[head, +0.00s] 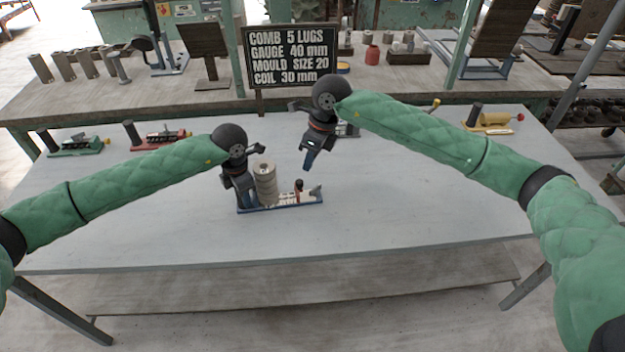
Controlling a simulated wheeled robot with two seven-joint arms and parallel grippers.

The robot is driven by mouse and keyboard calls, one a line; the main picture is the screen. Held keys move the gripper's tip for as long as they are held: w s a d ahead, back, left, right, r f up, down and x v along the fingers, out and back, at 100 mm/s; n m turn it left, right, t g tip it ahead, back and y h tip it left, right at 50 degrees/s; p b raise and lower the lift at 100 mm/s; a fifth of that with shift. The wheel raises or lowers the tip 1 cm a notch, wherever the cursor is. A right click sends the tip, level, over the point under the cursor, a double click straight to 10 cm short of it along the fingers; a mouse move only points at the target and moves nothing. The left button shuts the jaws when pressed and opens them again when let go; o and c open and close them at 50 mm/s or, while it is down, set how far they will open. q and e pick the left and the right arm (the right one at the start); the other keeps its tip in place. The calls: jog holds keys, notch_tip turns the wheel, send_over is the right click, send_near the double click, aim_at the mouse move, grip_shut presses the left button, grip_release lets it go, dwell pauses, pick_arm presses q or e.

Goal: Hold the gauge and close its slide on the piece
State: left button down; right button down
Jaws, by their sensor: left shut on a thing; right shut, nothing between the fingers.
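The gauge (300,204) lies on the table in the head view, a long blue base with a pale scale. A dark knob with a reddish part (299,187) stands on it right of the piece, likely its slide. The piece (266,181), a beige ribbed clay cylinder, stands upright at the gauge's left part. A gap shows between it and the knob. My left gripper (242,203) is shut on the gauge's left end; its fingers partly hide that end. My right gripper (308,166) is shut and empty, pointing down above and slightly right of the knob, apart from it.
A dark sign (291,55) behind the table reads "GAUGE 40 mm" among other lines. Green (80,145), red (160,138) and yellow (493,121) devices stand along the back edge. Another device is partly hidden behind my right gripper. The table's front (400,235) is clear.

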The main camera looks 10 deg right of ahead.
jog(key=s+d+f+n+t+y, duration=0.1)
jog(key=d+n+y, duration=0.15)
jog(key=d, duration=0.25)
jog(key=s+d+n+t+y, duration=0.1)
jog(key=d+y, duration=0.2)
jog(key=d, duration=0.3)
send_near(297, 191)
jog(key=d+f, duration=0.1)
jog(key=f, duration=0.2)
jog(key=shift+w+d+f+t, duration=0.1)
jog(key=shift+d+f+t, duration=0.05)
jog(key=shift+d+t, duration=0.25)
jog(key=a, duration=0.2)
jog(key=shift+w+a, duration=0.5)
jog(key=shift+a, duration=0.4)
jog(key=a, duration=0.5)
